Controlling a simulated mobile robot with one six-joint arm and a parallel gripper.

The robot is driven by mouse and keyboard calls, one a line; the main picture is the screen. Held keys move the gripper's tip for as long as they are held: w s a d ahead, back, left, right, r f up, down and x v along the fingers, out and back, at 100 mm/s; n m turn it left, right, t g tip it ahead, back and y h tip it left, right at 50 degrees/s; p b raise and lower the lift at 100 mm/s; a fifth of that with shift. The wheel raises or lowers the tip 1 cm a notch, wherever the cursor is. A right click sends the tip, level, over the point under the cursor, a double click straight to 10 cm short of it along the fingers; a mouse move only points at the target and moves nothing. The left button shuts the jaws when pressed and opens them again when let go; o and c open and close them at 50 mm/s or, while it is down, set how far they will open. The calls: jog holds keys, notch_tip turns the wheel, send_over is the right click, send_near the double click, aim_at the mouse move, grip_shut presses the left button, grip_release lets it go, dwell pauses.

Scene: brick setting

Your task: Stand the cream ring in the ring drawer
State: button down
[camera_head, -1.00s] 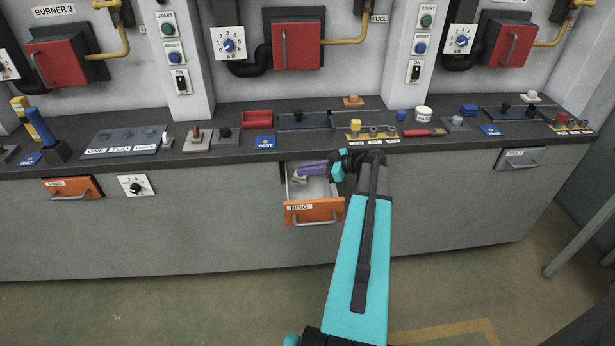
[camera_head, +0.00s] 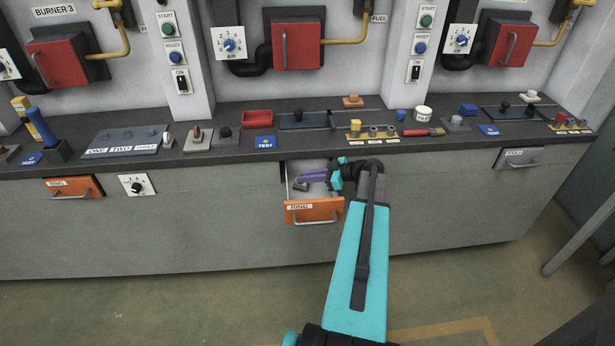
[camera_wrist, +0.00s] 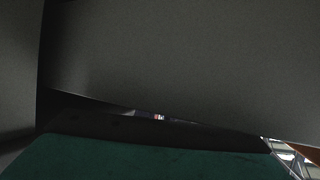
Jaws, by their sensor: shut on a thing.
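The ring drawer (camera_head: 325,209) has an orange front labelled RING and stands pulled open below the counter's front edge. My gripper (camera_head: 302,184), with purple fingers, reaches in from the right over the open drawer, its tips low inside the drawer. It is shut on a small pale piece at its tips, which I take for the cream ring (camera_head: 299,187). The ring is too small and too covered to tell whether it is upright or touching the drawer floor. The wrist view is filled by dark grey surfaces and a green band, and the ring cannot be made out there.
The counter edge (camera_head: 250,156) lies just above the drawer. On the counter are a red tray (camera_head: 257,118), a blue TEST tile (camera_head: 265,142) and a yellow holder (camera_head: 357,135). Another orange drawer (camera_head: 73,188) at left and a grey drawer (camera_head: 519,158) at right are closed.

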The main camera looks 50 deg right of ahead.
jog(key=shift+f, duration=0.15)
jog(key=c, duration=1.9)
grip_release()
jog(key=shift+o, duration=0.2)
jog(key=shift+s+r, duration=0.1)
jog(key=shift+r, duration=0.1)
jog(key=b+v, duration=0.3)
jog(key=v, duration=0.9)
